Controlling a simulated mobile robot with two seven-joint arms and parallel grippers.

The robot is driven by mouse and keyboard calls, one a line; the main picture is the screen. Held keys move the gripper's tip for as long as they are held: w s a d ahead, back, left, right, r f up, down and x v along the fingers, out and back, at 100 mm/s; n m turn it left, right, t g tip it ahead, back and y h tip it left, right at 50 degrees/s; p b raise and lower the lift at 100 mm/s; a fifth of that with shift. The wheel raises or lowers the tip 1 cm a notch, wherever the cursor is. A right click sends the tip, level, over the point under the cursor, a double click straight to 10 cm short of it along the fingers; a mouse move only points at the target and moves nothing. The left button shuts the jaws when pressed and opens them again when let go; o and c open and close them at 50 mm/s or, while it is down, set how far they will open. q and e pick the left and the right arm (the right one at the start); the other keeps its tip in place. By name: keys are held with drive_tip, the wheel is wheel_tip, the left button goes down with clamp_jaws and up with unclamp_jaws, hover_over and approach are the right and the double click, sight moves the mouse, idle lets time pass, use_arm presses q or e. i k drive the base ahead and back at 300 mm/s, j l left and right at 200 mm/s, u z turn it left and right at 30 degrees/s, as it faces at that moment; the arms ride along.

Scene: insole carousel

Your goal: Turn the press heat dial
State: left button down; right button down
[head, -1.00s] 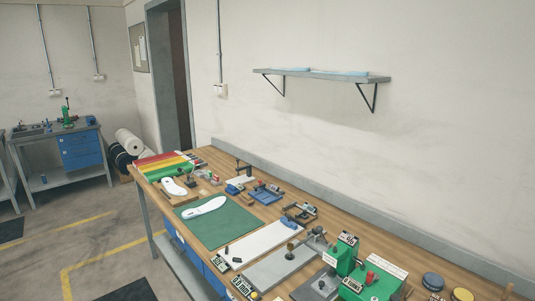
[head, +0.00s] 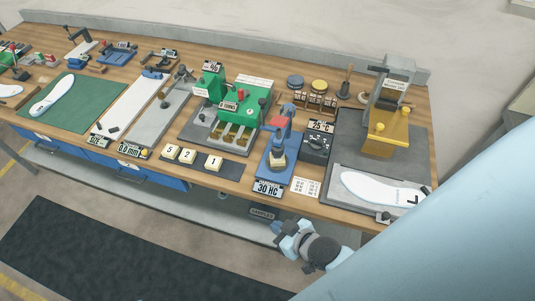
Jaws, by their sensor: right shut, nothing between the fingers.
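A dark control box (head: 316,147) stands on the bench near its front, with a display (head: 321,126) that seems to read 25 °C. A dark dial seems to sit on its face, but its pointer is too small to read. A grey press with a yellow lower part (head: 380,137) stands to the right of the box. My right gripper (head: 279,229) is shut and empty, in front of the bench's front edge, below and left of the box and apart from it. My left gripper is not in view.
A blue device (head: 277,160) marked 30 HC stands just left of the box, and a white card (head: 307,187) lies in front. A white insole (head: 380,190) lies at the right. Green machine (head: 235,110) and numbered blocks (head: 188,156) are further left.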

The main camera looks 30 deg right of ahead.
sight(315, 144)
drive_tip(key=z, duration=1.4)
